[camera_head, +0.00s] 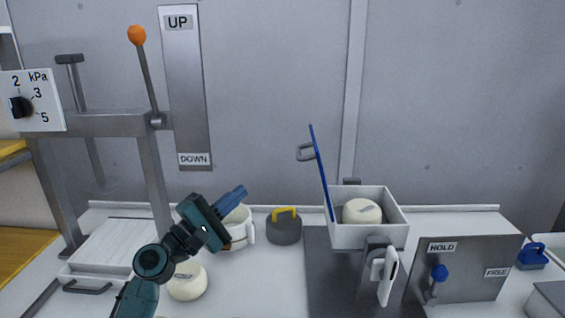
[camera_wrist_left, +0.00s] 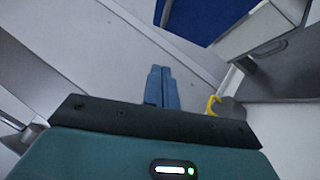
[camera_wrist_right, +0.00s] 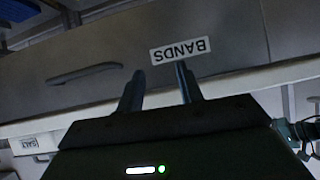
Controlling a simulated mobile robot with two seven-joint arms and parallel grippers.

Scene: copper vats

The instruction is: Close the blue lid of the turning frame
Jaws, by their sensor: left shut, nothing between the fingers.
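The blue lid (camera_head: 321,172) stands up, open, tilted slightly left, on the left side of the white box of the turning frame (camera_head: 362,236). A grey loop handle (camera_head: 306,152) sticks out from the lid's left face. A round cream cheese (camera_head: 361,211) sits in the box. The lid also shows as a blue panel at the top of the left wrist view (camera_wrist_left: 203,16). My left gripper (camera_head: 240,192) is shut and empty, left of the lid and apart from it. My right gripper (camera_wrist_right: 158,82) is open and empty before a drawer labelled BANDS; it is out of the head view.
A grey weight with a yellow handle (camera_head: 284,227) and a white pot (camera_head: 236,229) stand left of the frame. Another cheese (camera_head: 187,281) lies near my left arm. A HOLD/FREE panel (camera_head: 466,270) with a blue-knobbed lever stands at right.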

